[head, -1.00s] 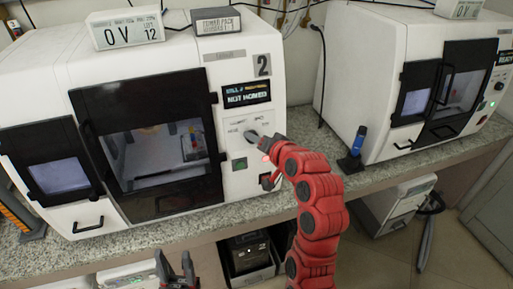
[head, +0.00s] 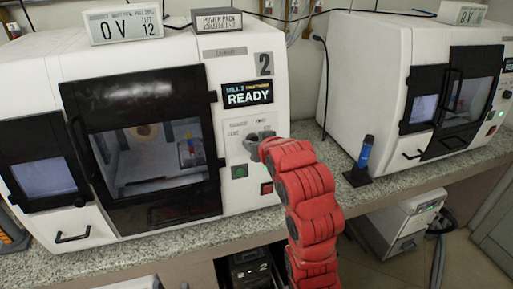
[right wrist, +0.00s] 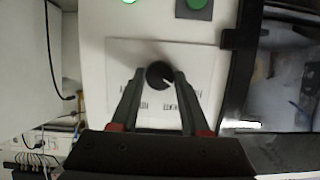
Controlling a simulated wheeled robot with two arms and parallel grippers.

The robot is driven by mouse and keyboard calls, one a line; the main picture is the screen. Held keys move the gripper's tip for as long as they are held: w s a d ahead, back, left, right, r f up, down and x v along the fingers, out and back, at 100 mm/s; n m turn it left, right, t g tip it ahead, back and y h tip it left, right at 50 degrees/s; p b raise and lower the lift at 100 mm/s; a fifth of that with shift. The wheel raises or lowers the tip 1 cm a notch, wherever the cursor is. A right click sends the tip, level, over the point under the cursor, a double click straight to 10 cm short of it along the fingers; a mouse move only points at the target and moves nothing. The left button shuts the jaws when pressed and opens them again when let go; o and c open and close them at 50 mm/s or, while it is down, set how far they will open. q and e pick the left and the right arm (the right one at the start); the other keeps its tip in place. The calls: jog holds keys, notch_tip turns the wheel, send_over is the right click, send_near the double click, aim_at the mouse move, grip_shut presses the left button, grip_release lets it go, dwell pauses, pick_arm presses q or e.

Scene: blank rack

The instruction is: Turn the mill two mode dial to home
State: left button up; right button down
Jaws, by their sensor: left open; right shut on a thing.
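The mill two mode dial is a round black knob (right wrist: 159,75) on a pale plate, centred in the right wrist view. A white pointer line on it points to the lower right there; its labels are too blurred to read. My right gripper (right wrist: 158,80) is shut on the dial, one finger on each side. In the head view the right gripper (head: 254,143) covers most of the dial. The display (head: 248,93) on mill two (head: 245,60) reads READY. Of my left gripper (head: 184,285), only a dark sliver shows at the bottom edge.
A green button (head: 239,170) and a red switch (head: 266,188) sit below the dial. The mill's dark door (head: 145,90) is left of it. A second machine (head: 365,70) and a blue-topped tool (head: 365,150) stand to the right on the counter.

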dwell(0.3)
jog(key=shift+c, duration=2)
grip_release()
